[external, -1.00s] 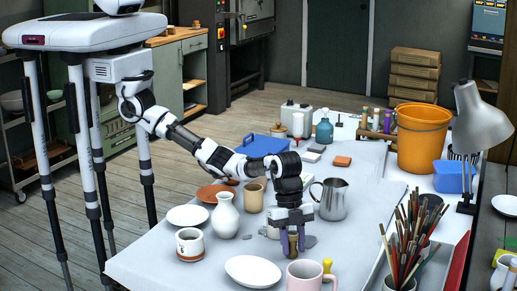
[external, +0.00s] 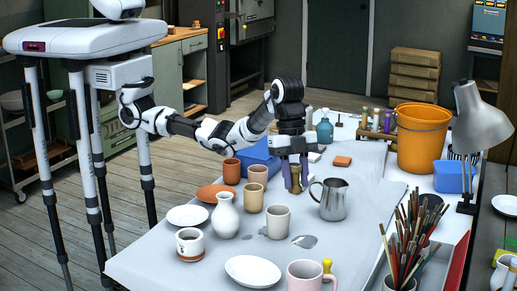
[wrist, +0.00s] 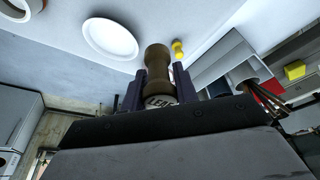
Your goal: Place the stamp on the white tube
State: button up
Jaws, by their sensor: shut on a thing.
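My gripper (external: 294,182) is raised above the far middle part of the table, with its purple fingers shut on the stamp (external: 296,178). In the wrist view the stamp (wrist: 156,62) is a brown, waisted handle between the two fingers, with dark letters on its near end. A small white thing (external: 314,157) lies just beyond and right of my gripper, partly hidden by it. I cannot tell whether it is the white tube, and no other thing is clearly that tube.
A steel pitcher (external: 334,199) stands close to the right of my gripper. A cream mug (external: 278,222) stands nearer. A reddish block (external: 342,161) lies behind the pitcher.

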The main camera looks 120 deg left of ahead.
jog(key=shift+r, duration=0.3)
jog(key=shift+a+r, duration=0.1)
jog(key=shift+a, duration=0.25)
jog(key=a+r+n+p, duration=0.2)
jog(key=a, duration=0.7)
jog(key=n+t+y+p, duration=0.1)
jog(key=n+y+p, duration=0.1)
jog(key=n+p, duration=0.4)
send_over(308, 182)
jog(key=s, duration=0.1)
jog(key=shift+n, duration=0.4)
notch_tip(308, 182, down, 20)
jog(key=shift+s+r+p, duration=0.1)
jog(key=shift+p, duration=1)
jog(key=o, duration=0.9)
jog(key=shift+f, duration=0.2)
jog(key=shift+o, duration=0.2)
